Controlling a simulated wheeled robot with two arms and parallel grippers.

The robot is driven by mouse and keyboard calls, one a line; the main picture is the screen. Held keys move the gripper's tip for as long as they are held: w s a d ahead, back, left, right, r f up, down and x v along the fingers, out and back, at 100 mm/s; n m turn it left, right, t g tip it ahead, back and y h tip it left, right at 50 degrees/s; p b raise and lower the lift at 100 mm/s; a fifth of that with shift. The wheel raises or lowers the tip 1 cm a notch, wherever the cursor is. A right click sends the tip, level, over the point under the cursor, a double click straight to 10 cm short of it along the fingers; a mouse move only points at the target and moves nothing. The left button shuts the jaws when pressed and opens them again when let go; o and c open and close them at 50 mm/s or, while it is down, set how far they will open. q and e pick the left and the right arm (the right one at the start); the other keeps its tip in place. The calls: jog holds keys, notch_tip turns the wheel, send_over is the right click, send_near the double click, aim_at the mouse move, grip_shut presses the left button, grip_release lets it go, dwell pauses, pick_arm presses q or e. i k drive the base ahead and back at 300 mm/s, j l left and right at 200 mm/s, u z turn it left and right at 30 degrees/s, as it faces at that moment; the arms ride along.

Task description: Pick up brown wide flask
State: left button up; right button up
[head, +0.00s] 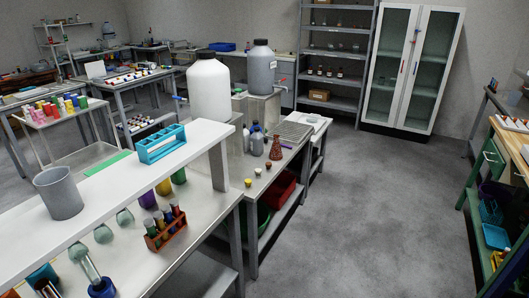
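A reddish-brown conical flask (276,149) stands upright on the metal bench beyond the near table, to the right of some small bottles. It is the only brown flask I can make out, and it is small in the view. Neither of my grippers is in view.
A white shelf (130,185) holding a grey beaker (59,193) and a blue rack (162,143) spans the near table. A grey bottle (257,140) and small yellow-topped pieces (268,165) stand near the flask. Open floor (350,215) lies to the right, before a glass cabinet (410,70).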

aim_at(276, 153)
jog(key=i+l+u, duration=0.1)
jog(key=u, duration=0.25)
jog(key=i+l+u, duration=0.1)
jog(key=u, duration=0.25)
jog(key=l+u, duration=0.3)
jog(key=i+l+u, duration=0.25)
jog(key=l, duration=0.45)
jog(key=l+u, duration=0.25)
jog(key=l, duration=0.45)
jog(key=i+l+u, duration=0.1)
jog(key=l+u, duration=0.2)
jog(key=l, duration=0.45)
jog(key=i+l, duration=0.1)
jog(key=l, duration=1.3)
jog(key=i+l, duration=0.15)
jog(key=l, duration=1.2)
jog(key=i+l, duration=0.2)
